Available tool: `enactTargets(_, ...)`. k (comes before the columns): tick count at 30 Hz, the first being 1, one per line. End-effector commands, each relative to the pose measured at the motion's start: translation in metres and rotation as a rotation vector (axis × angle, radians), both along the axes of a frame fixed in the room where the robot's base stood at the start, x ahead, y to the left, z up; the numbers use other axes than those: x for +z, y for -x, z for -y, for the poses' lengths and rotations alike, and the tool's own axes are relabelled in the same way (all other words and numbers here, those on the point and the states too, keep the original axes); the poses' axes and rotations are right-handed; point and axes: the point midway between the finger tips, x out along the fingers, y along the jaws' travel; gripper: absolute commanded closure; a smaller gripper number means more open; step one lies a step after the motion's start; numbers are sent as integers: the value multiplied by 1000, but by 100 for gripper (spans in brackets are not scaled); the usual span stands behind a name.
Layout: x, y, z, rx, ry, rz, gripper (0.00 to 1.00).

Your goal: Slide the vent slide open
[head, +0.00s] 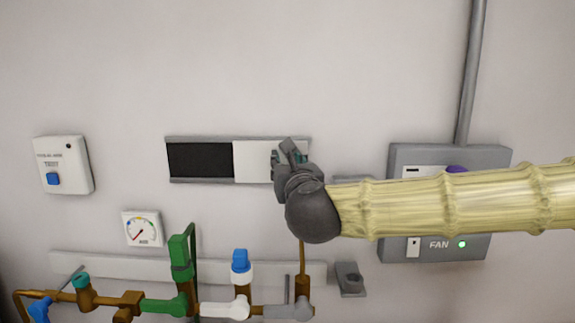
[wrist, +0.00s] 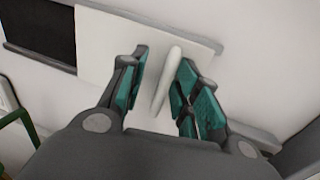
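The vent slide is a white panel (head: 252,162) in a grey rail frame (head: 205,138) on the wall. It covers the right part of the frame, and a dark opening (head: 200,160) shows at the left. My gripper (head: 286,158) is at the panel's right side and hides part of it in the head view. In the wrist view, the panel (wrist: 110,40) carries a white upright handle (wrist: 167,80). My gripper's teal-padded fingers (wrist: 160,85) stand open on both sides of the handle, with a visible gap on the left and a narrower one on the right.
A grey fan box (head: 400,165) with a green light and a conduit (head: 470,80) are to the right, behind my arm. Below are pipes with coloured valves (head: 180,260) and a gauge (head: 143,228). A test button box (head: 64,165) is at far left.

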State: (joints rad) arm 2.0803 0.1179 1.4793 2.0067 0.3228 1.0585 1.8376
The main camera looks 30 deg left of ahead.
Motion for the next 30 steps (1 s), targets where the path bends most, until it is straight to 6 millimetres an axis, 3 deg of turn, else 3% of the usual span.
enactTargets(8, -1, 16, 16, 1, 1, -2, 68)
enactTargets(21, 0, 70, 69, 1, 0, 0, 68)
enactTargets(30, 0, 86, 84, 0, -1, 1, 68)
